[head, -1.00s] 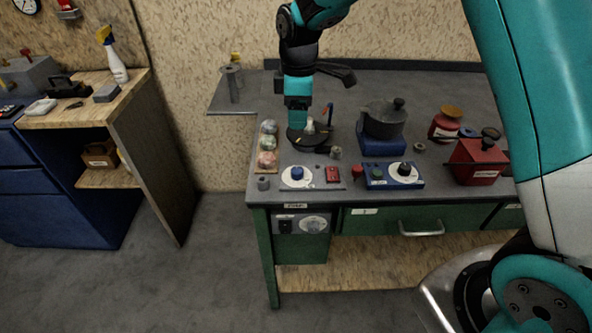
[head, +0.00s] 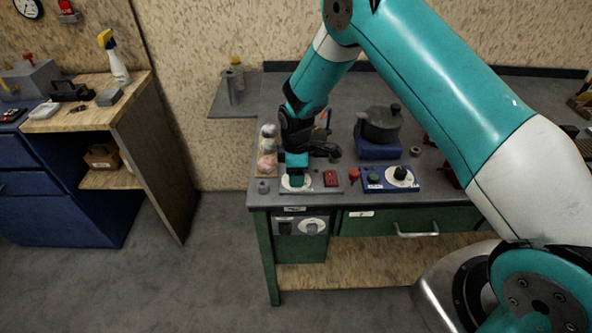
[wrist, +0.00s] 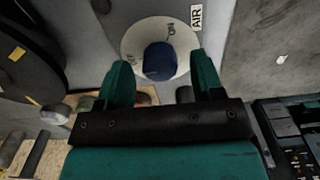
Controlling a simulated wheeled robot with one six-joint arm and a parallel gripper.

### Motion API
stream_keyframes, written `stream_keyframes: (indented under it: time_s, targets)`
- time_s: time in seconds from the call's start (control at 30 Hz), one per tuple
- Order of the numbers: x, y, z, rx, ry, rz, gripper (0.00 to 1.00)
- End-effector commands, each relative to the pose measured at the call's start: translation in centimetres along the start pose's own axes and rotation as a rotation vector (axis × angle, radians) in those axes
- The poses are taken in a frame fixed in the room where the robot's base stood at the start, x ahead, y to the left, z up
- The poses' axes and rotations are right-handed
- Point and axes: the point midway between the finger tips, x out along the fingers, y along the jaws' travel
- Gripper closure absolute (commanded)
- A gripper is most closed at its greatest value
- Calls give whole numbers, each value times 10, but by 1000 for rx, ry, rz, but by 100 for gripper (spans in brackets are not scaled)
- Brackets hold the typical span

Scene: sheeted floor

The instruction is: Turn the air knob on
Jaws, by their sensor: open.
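The air knob (wrist: 160,61) is a blue knob on a round white dial (wrist: 131,44), with an AIR label (wrist: 196,17) beside it in the wrist view. My gripper (wrist: 162,74) is open, with one finger on each side below the knob in the picture. I cannot tell whether the fingers touch it. In the head view my gripper (head: 294,183) points down over the white dial (head: 285,188) at the bench's front left, and it hides the knob.
A red switch box (head: 331,178) sits just right of the dial. Further right are a red button (head: 353,174) and a blue box (head: 374,186) with a black knob. A pot (head: 380,125) stands behind. Coloured balls (head: 267,145) lie in a tray behind left.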

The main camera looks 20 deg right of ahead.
Motion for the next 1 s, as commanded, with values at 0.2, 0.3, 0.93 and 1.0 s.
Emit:
stream_keyframes:
  time_s: [0.2,0.3,0.93,1.0]
  targets:
    - [9,0,0,0,1,2,39]
    - [9,0,0,0,1,2,39]
    - [9,0,0,30,1,1,88]
    - [10,0,0,55,1,1,88]
